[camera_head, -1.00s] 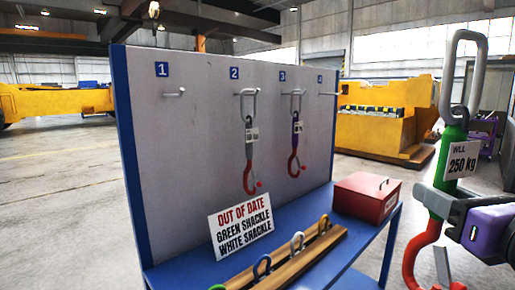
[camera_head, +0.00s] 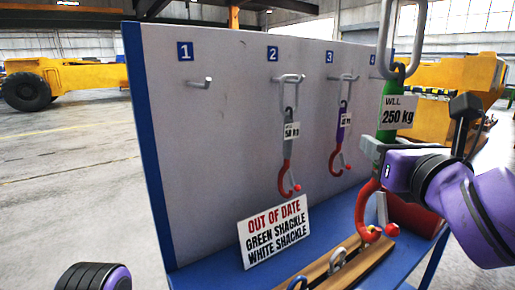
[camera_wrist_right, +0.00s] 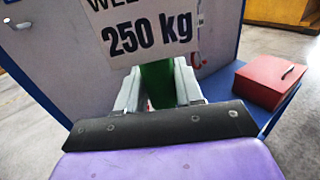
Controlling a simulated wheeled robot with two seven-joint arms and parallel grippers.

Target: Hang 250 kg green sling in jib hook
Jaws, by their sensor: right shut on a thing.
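My right gripper (camera_head: 372,152) is shut on the green sling (camera_head: 388,140), which carries a white "WLL 250 kg" tag. The sling hangs upright, with a long grey link on top, partly cut off by the picture edge, and a red hook with a grey latch below. In the right wrist view the green body (camera_wrist_right: 157,85) sits between the two grey fingers (camera_wrist_right: 158,92), under the tag (camera_wrist_right: 147,32). My left gripper is not in view; only a dark and purple piece of my left arm shows at lower left. I cannot make out a jib hook.
A grey board (camera_head: 225,130) with numbered pegs stands ahead; a grey sling (camera_head: 288,150) hangs on peg 2 and a purple one (camera_head: 342,135) on peg 3. An "OUT OF DATE" sign (camera_head: 273,232), shackles and a red box (camera_wrist_right: 268,82) rest on the blue bench (camera_head: 205,275).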

